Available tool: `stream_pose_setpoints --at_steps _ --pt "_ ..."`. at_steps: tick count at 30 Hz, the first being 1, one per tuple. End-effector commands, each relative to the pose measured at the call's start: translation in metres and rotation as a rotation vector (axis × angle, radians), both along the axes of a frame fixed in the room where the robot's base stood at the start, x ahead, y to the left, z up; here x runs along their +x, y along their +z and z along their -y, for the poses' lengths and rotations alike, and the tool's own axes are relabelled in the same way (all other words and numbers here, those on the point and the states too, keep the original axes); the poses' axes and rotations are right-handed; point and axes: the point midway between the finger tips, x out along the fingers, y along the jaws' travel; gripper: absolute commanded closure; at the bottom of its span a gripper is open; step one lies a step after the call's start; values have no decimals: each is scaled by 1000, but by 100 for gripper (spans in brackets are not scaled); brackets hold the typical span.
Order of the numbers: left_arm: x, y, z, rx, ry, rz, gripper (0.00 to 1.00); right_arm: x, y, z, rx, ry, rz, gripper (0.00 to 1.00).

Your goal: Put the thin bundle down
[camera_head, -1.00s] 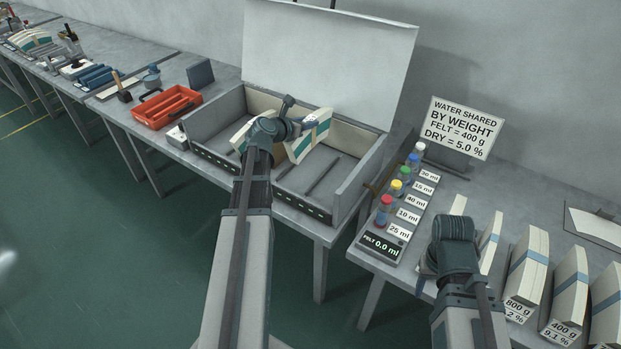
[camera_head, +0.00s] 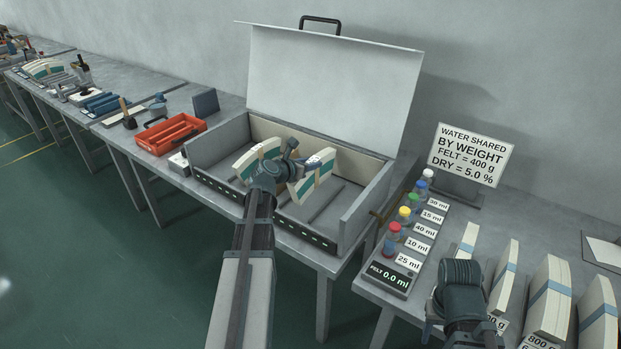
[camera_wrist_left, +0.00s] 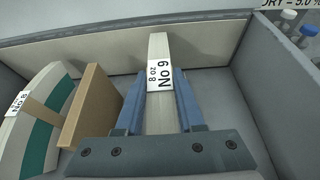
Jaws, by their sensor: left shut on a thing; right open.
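My left gripper (camera_head: 290,168) is shut on a thin pale bundle (camera_head: 313,178) with a teal band, inside the open grey box (camera_head: 362,205).
In the wrist view a brown board (camera_wrist_left: 92,105) stands between the bundles. The box's raised lid (camera_head: 330,85) rises behind. Capped bottles (camera_head: 405,215), a sign (camera_head: 470,152) and blue-banded felt stacks (camera_head: 548,295) are at the right. A red tray (camera_head: 168,133) lies left. The box's right part looks clear.

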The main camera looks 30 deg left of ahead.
Motion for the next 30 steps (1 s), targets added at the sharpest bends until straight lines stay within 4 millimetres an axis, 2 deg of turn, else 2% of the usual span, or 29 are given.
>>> stream_pose_setpoints --at_steps 4,12,25,26,30 --pt "0 -8 0 -1 0 1 100 0 -8 0 0 0 0 50" --pt "0 -38 0 -1 1 1 100 0 -38 0 0 0 0 50" --pt "0 -40 0 -1 0 1 100 0 -40 0 0 0 0 50" --pt "0 -40 0 0 0 0 61 0 -40 0 0 0 0 50" --pt "0 -39 0 0 0 0 36 0 -39 0 0 0 0 50"
